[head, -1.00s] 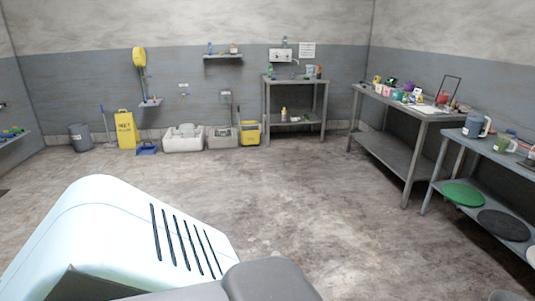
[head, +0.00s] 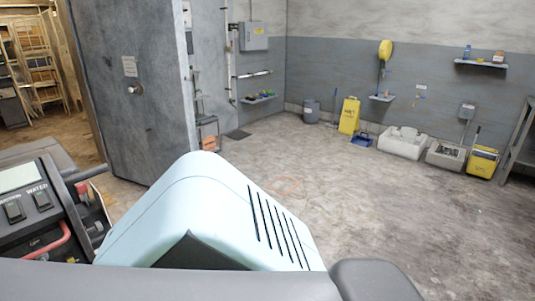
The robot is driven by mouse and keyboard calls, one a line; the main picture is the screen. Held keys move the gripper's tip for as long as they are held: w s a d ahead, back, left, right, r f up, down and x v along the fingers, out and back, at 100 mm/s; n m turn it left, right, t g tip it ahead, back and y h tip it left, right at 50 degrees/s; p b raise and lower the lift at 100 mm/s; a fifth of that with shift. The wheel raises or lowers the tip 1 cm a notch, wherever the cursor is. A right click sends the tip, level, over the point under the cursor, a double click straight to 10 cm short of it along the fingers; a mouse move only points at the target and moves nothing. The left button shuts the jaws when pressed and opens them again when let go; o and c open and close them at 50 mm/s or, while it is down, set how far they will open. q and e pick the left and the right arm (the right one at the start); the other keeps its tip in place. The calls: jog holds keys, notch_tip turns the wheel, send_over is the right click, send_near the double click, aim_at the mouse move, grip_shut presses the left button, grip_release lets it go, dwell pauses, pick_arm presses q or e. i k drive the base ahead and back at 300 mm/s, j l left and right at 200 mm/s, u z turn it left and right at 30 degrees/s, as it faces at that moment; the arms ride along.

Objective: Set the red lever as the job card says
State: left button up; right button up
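A dark control panel (head: 30,205) is close by at the left edge. It carries black switches, one with the label WATER (head: 37,187), and a pale display (head: 17,177). A bent red bar (head: 50,241) sits low on its front, and a small red part (head: 83,187) shows at its right side. I cannot tell which of these is the red lever, nor its setting. I see no readable job card. Neither of my grippers is in view.
A pale blue slotted housing and dark grey parts fill the near foreground; I cannot tell whether they are mine. A grey door (head: 130,105) with a notice (head: 129,66) stands behind. A wet-floor sign (head: 349,115) and sinks (head: 402,143) line the back wall. The middle floor is open.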

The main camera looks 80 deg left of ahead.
aim_at(81, 188)
jog(key=u, duration=3.95)
jog(key=i+l+z, duration=0.9)
jog(key=i+z, duration=0.7)
jog(key=i, duration=0.15)
jog(key=i+u, duration=0.35)
jog(key=i, duration=0.25)
jog(key=i+l+u, duration=0.25)
jog(key=i+u, duration=0.15)
jog(key=i, duration=0.2)
jog(key=i+u, duration=0.25)
jog(key=u, duration=0.2)
jog(key=i+u, duration=0.25)
jog(key=u, duration=0.15)
jog(key=i+l+u, duration=0.15)
jog(key=u, duration=0.3)
jog(key=i, duration=0.05)
